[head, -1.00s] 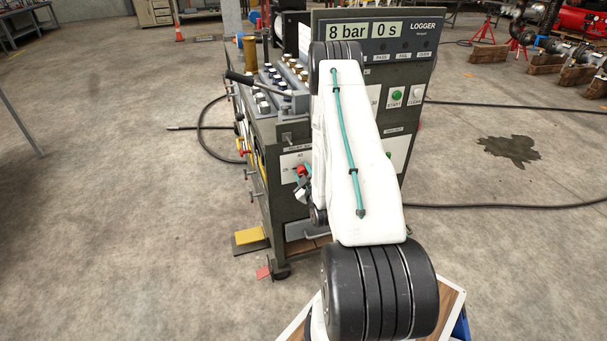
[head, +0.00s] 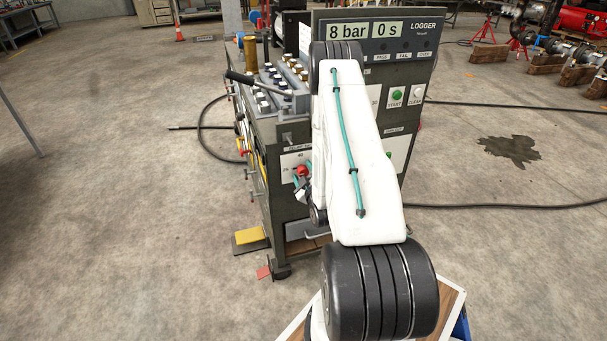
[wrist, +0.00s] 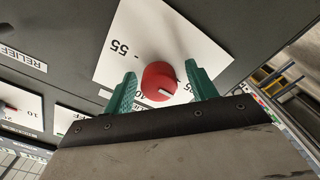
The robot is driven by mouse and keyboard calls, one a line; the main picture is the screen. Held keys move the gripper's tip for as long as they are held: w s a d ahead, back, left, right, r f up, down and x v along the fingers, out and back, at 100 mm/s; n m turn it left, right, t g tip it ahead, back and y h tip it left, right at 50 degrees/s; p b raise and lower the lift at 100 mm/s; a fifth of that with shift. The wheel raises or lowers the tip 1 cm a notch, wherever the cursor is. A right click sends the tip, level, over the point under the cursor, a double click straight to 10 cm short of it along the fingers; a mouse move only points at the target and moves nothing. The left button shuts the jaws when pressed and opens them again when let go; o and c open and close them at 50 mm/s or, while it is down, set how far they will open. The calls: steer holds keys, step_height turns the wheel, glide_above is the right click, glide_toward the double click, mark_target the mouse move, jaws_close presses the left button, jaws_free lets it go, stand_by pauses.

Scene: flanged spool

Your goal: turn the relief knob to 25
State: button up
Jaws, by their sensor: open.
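The red knob (wrist: 158,80) sits on a white dial plate (wrist: 120,22) in the wrist view. A 55 is printed on the plate, and other numbers are partly hidden. A white pointer line on the knob faces the gripper side, toward lower right. My gripper (wrist: 161,70) is open, one green finger on each side of the knob, with gaps visible. A RELIEF label (wrist: 22,58) is on the panel left of this plate. In the head view the red knob (head: 301,171) shows on the cart's front, with 25 and 40 beside it; my arm hides the plate's right part.
Another white plate (wrist: 18,103) with a knob and a 10 lies at the left of the wrist view. The logger panel (head: 376,40) reads 8 bar and 0 s. A lever (head: 245,78) and several fittings crowd the cart top.

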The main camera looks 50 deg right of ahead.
steer(key=v, duration=0.8)
steer(key=shift+w, duration=0.15)
